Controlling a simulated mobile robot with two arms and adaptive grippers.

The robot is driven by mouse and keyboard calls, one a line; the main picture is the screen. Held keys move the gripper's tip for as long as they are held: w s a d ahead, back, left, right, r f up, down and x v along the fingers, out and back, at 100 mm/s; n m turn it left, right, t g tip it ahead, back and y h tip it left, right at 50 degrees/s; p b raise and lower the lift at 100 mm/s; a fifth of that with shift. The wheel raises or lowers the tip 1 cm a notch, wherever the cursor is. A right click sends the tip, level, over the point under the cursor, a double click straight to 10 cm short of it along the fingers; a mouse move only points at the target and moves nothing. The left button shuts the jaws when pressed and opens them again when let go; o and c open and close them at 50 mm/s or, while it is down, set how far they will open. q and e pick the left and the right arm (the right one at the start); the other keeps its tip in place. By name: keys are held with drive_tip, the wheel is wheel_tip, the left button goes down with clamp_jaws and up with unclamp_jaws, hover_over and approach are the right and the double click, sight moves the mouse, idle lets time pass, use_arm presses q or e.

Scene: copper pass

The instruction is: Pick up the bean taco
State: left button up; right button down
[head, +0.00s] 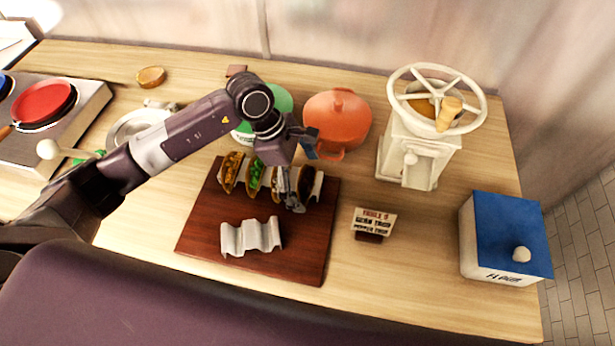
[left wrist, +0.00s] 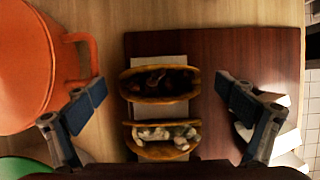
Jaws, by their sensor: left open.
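The taco with dark filling, which looks like the bean taco (left wrist: 160,83), lies between the spread fingers of my left gripper (left wrist: 161,90) in the left wrist view, with a gap on both sides. In the head view the bean taco (head: 311,184) is at the right end of the taco row, partly hidden by my left gripper (head: 299,178). My left gripper is open and empty above it. A taco with whitish filling (left wrist: 162,139) is beside it. A green-filled taco (head: 254,174) and an orange-filled taco (head: 231,171) stand further left. My right gripper is not in view.
The tacos stand on a dark wooden board (head: 305,255) with an empty wavy holder (head: 250,237) in front. An orange pot (head: 338,118) is just behind. A small sign (head: 373,222), a cream grinder (head: 415,150) and a blue-lidded box (head: 505,240) are to the right.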

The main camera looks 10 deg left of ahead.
use_arm(q)
drive_tip(key=c, duration=1.2)
drive_tip(key=shift+c, duration=0.2)
drive_tip(key=shift+r, duration=0.1)
